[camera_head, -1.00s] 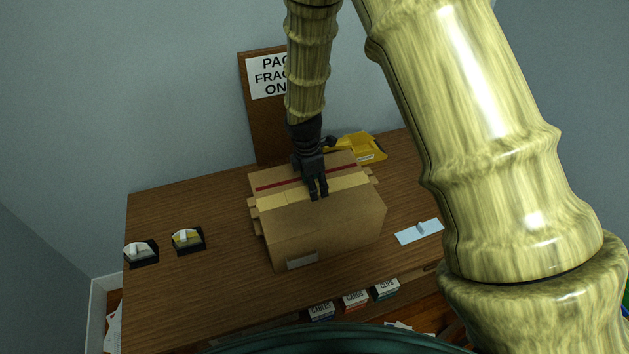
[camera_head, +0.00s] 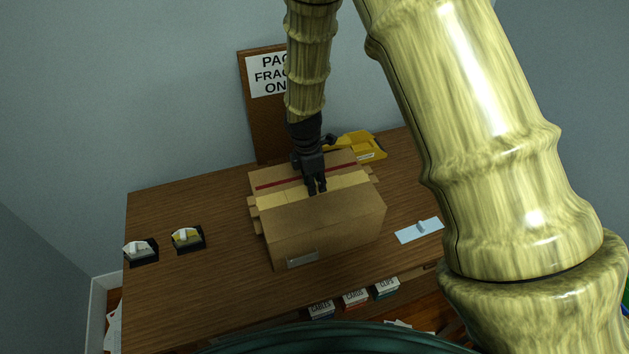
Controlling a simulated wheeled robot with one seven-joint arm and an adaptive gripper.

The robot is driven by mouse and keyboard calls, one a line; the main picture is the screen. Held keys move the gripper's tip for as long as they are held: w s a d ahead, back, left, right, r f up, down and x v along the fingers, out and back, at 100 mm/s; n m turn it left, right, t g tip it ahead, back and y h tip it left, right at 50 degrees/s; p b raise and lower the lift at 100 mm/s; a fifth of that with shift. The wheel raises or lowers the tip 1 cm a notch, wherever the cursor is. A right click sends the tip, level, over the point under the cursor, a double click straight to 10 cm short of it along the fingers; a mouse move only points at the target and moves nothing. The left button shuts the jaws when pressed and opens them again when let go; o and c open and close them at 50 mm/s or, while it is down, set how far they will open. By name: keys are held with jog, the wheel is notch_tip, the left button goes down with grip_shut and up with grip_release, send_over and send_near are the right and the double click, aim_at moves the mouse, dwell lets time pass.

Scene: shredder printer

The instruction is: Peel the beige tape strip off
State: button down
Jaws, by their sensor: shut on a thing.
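A brown cardboard box (camera_head: 330,223) stands on the wooden desk. The beige tape strip (camera_head: 283,197) runs across the top of the box, left to right. My gripper (camera_head: 317,190) points down at the middle of the strip, with its dark fingers shut on it. The fingers hide the part of the strip they hold, so I cannot tell how much of it is lifted. A dark red strip (camera_head: 280,183) lies behind it, roughly parallel, on the box top.
Two small dispensers (camera_head: 187,238) (camera_head: 141,251) sit at the left. A pale blue card (camera_head: 419,230) lies to the right. A brown board with a sign (camera_head: 267,76) leans on the wall. Small labelled boxes (camera_head: 354,298) are at the front.

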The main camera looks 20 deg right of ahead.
jog(key=shift+r+p, duration=1)
jog(key=shift+r, duration=0.3)
dwell(0.9)
jog(key=shift+r+p, duration=2.65)
jog(key=shift+r, duration=0.8)
